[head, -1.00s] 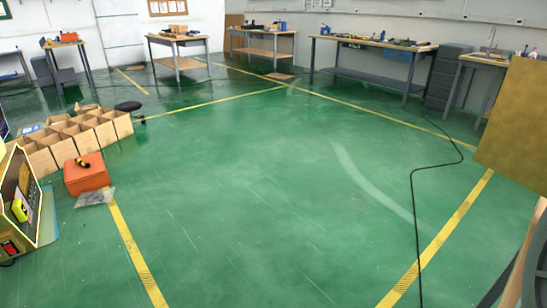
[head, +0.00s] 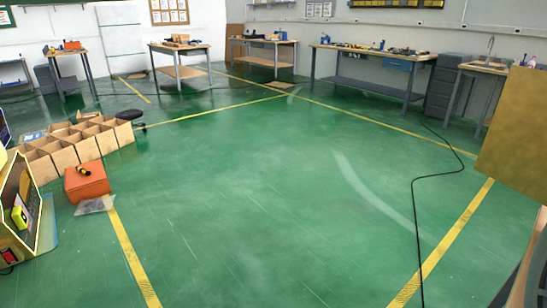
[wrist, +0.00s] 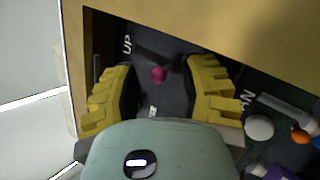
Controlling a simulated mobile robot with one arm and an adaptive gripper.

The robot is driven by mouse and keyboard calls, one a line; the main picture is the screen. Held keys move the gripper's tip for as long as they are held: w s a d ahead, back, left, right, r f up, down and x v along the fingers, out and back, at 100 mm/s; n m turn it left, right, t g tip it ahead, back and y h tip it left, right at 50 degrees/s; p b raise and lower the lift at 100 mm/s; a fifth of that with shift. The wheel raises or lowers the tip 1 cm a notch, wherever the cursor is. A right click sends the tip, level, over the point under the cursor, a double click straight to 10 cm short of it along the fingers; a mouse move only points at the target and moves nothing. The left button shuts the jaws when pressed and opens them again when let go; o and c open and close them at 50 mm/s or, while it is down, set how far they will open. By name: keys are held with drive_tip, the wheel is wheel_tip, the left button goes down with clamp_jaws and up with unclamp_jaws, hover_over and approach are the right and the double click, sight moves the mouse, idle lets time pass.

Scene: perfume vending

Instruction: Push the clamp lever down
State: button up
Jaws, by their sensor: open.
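In the wrist view a small magenta knob (wrist: 159,74) shows on a dark recessed panel (wrist: 160,100); it looks like the end of the clamp lever, whose dark arm is hard to make out. The panel has a white "UP" mark on its left part and other white lettering that is partly hidden or hard to read. My gripper (wrist: 160,66) is open, with one yellow finger on each side of the knob. I cannot tell how far the fingers are from the knob in depth. I cannot pick out the lever in the head view.
A tan edge frames the recess. A white cap (wrist: 259,127) and an orange piece (wrist: 300,136) lie at its right. In the head view a lit booth (head: 22,210) stands at far left, by an orange box (head: 87,182) and cardboard compartments (head: 64,153). The green floor (head: 270,210) ahead is clear except a cable (head: 415,210).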

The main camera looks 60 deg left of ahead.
drive_tip(key=v, duration=1.1)
drive_tip(key=shift+t, duration=0.3)
